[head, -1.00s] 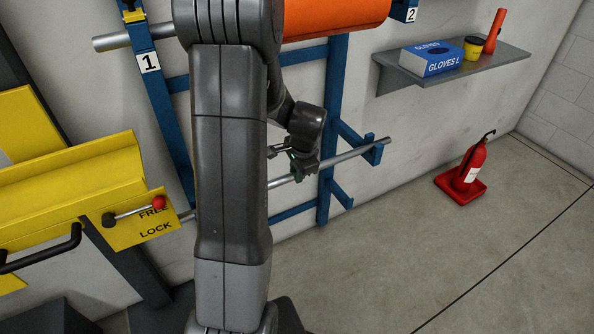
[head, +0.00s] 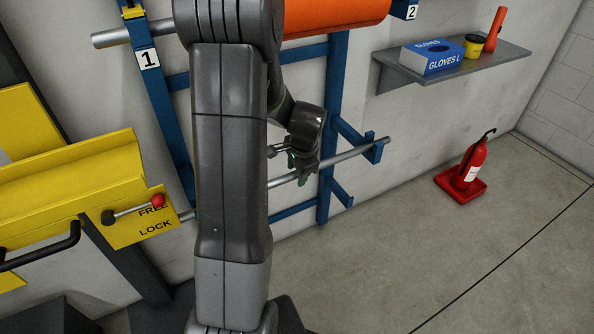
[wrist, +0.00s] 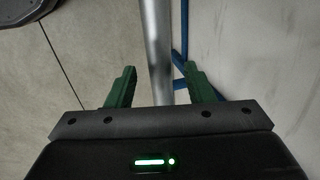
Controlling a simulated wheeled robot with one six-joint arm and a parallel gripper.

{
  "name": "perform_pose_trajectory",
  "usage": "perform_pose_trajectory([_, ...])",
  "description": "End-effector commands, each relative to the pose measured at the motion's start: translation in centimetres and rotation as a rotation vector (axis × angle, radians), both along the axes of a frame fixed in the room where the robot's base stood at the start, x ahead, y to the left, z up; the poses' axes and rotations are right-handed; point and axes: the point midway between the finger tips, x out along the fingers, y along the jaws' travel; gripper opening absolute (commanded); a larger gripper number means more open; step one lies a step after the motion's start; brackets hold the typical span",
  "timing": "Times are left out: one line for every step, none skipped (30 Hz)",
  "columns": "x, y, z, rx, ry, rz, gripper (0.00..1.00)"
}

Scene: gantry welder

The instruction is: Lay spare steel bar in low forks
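The grey steel bar (head: 345,158) slopes across the blue rack, and its right end lies at the blue fork (head: 374,149) on the right. Its middle is hidden behind my arm, and its left end shows beside the yellow lever plate. My gripper (head: 299,170) is at the bar, left of that fork. In the wrist view the bar (wrist: 157,45) runs between the two green fingers of my gripper (wrist: 160,90), with a gap on each side. The gripper is open. The left fork is hidden.
An upper bar (head: 112,39) and an orange cylinder (head: 335,14) are above. A yellow trough (head: 75,185) with a red-knobbed lever (head: 158,201) stands left. A shelf (head: 470,62) and a fire extinguisher (head: 471,163) are right. The floor at front right is clear.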

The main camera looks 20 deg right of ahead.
Motion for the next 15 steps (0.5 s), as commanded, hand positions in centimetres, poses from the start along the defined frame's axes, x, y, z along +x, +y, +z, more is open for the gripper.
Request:
perform_pose_trajectory([0.0, 0.0, 0.0, 0.0, 0.0, 0.0, 0.48])
perform_pose_trajectory([0.0, 0.0, 0.0, 0.0, 0.0, 0.0, 0.48])
perform_pose_trajectory([-0.1, 0.0, -0.1, 0.002, 0.002, 0.001, 0.48])
perform_pose_trajectory([-0.1, 0.0, -0.1, 0.001, 0.002, 0.0, 0.48])
perform_pose_trajectory([-0.1, 0.0, 0.0, 0.001, 0.002, 0.0, 0.48])
perform_pose_trajectory([-0.1, 0.0, 0.2, 0.001, 0.001, 0.0, 0.48])
perform_pose_trajectory([-0.1, 0.0, 0.4, 0.0, 0.001, 0.0, 0.48])
perform_pose_trajectory([-0.2, 0.0, 0.7, 0.0, 0.0, 0.0, 0.48])
perform_pose_trajectory([-0.3, 0.0, 1.2, -0.001, -0.001, 0.0, 0.48])
perform_pose_trajectory([-0.4, -0.1, 1.7, -0.001, -0.002, 0.0, 0.48])
perform_pose_trajectory([-0.5, -0.1, 2.2, -0.001, -0.002, 0.0, 0.48])
perform_pose_trajectory([-0.7, -0.1, 2.9, -0.001, -0.003, -0.001, 0.48])
perform_pose_trajectory([-0.9, -0.1, 3.6, -0.001, -0.003, -0.001, 0.48])
perform_pose_trajectory([-1.0, -0.1, 4.2, -0.001, -0.003, -0.001, 0.48])
perform_pose_trajectory([-1.3, -0.2, 5.2, -0.002, -0.004, -0.002, 0.48])
